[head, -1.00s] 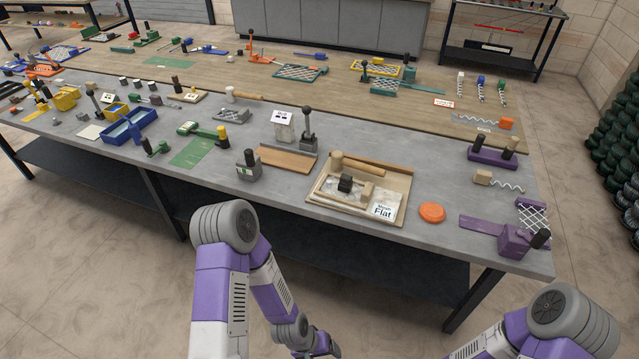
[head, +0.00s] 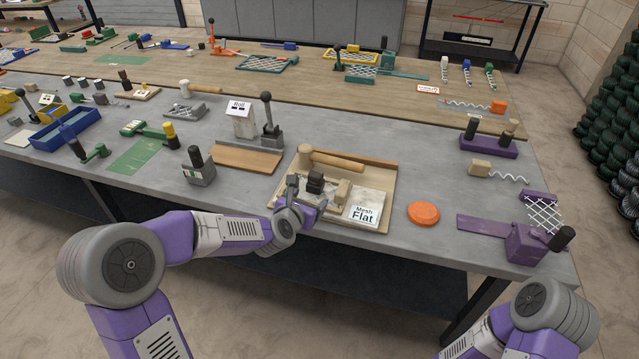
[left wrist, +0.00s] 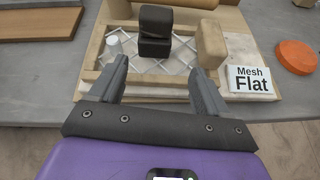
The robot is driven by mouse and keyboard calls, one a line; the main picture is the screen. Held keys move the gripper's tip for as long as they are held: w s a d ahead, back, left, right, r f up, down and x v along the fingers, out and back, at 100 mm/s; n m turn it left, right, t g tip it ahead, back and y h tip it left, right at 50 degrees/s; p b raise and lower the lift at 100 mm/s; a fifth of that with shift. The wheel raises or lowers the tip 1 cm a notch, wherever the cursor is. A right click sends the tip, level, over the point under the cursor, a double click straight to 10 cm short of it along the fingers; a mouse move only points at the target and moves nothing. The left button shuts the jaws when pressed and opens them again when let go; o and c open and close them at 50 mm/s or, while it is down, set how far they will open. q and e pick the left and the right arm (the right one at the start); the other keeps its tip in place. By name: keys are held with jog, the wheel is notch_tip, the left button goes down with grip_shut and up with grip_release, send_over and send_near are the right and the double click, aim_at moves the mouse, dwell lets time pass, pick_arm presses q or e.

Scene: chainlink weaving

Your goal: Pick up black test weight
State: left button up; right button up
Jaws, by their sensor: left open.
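The black test weight (head: 315,182) stands on a mesh piece in the wooden tray (head: 380,195), left of a tan wooden block (head: 342,191). In the left wrist view the black test weight (left wrist: 155,31) shows as a dark block with a narrow middle, just beyond the fingertips. My left gripper (head: 306,194) is at the tray's front left. In the left wrist view my left gripper (left wrist: 160,70) is open and empty, its fingers apart with the weight ahead between them. My right gripper is out of view; only part of my right arm shows.
A wooden mallet (head: 335,161) lies along the tray's back. A "Mesh Flat" card (head: 364,213) is at its front right. An orange disc (head: 423,213) lies to the right, and a brown board (head: 247,158) lies to the left. Bare bench surrounds the orange disc.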

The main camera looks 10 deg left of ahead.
aim_at(314, 184)
pick_arm(q)
jog(key=shift+w+a+r+n, duration=0.15)
jog(key=shift+w+r+n, duration=0.45)
jog(key=shift+w, duration=0.05)
jog(key=shift+t, duration=0.3)
jog(key=shift+a+r+x, duration=0.15)
jog(key=shift+x, duration=1.6)
jog(key=shift+a+r+x, duration=0.1)
jog(key=shift+a+x, duration=0.05)
jog(key=shift+x, duration=1.65)
jog(key=shift+d, duration=0.1)
jog(key=shift+w+r, duration=0.1)
jog(key=c, duration=1.4)
